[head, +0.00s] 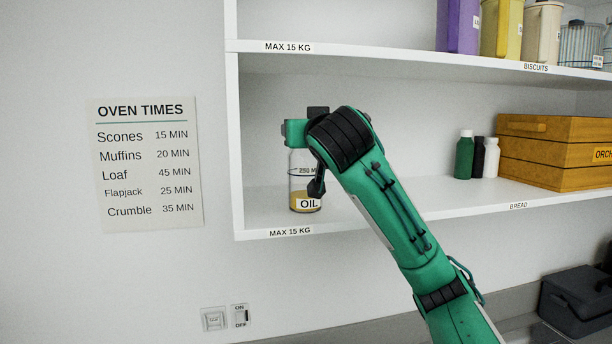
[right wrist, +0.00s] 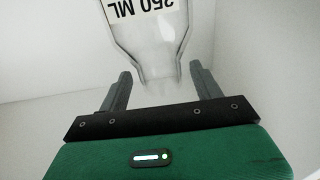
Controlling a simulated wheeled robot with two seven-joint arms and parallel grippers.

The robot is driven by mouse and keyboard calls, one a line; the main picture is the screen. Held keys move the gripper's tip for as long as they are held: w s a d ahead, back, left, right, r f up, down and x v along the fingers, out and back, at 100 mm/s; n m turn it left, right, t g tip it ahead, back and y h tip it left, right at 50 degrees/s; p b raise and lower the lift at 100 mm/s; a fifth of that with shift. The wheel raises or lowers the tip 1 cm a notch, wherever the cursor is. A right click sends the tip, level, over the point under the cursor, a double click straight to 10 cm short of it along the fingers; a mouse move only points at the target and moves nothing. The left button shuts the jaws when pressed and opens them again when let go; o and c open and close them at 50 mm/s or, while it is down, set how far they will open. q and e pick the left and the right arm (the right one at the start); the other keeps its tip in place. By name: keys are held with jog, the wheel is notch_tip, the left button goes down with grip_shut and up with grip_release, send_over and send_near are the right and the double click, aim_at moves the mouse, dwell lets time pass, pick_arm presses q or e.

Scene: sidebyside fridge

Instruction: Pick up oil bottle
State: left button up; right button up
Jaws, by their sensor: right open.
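The oil bottle (head: 303,190) is clear glass with a yellowish fill, an OIL label and a 250 ml marking. It stands upright on the lower shelf near its left end. My right gripper (head: 298,133) is at the height of the bottle's top, and my arm hides part of the bottle. In the right wrist view the bottle (right wrist: 150,45) appears upside down, its narrowing neck between the two spread fingers of my right gripper (right wrist: 160,78). The gripper is open, with gaps between fingers and glass. My left gripper is out of view.
The lower shelf (head: 380,206) has a side wall left of the bottle and an upper shelf (head: 370,55) above. Green (head: 464,155), black (head: 478,158) and white (head: 491,157) bottles stand further right, beside orange boxes (head: 540,172). The shelf between is clear.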

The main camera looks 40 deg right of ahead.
jog(key=shift+w+d, duration=0.15)
jog(key=shift+w, duration=0.2)
grip_shut()
dwell(0.3)
